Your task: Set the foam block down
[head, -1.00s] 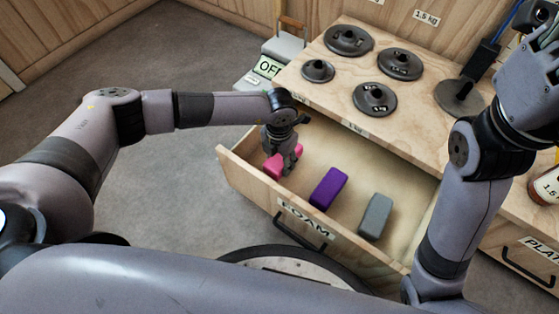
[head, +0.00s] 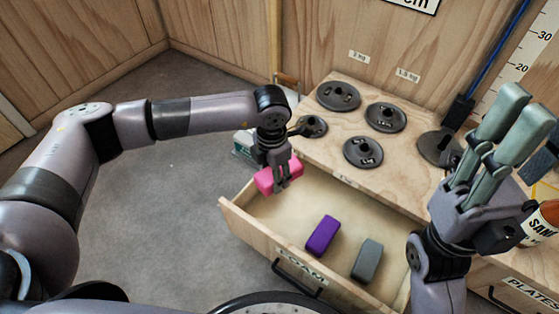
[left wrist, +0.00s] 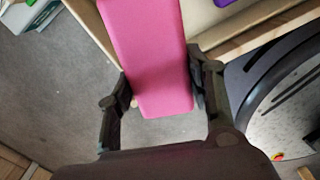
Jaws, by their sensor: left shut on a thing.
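A pink foam block (head: 266,180) is gripped in my left gripper (head: 283,184), above the left end of the open drawer labelled FOAM (head: 250,225). In the left wrist view the pink block (left wrist: 152,50) sits between the two fingers, with grey floor beneath part of it. A purple block (head: 323,235) and a grey block (head: 367,259) lie apart on the drawer floor. My right gripper (head: 515,105) is raised at the right, fingers pointing up and apart, with nothing seen between them.
Several dark round weights, one of them a disc (head: 363,152), lie on the wooden bench top (head: 335,160) behind the drawer. A bottle (head: 541,222) stands at the right, near a drawer labelled PLATES (head: 530,292). The drawer's left and back floor is bare.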

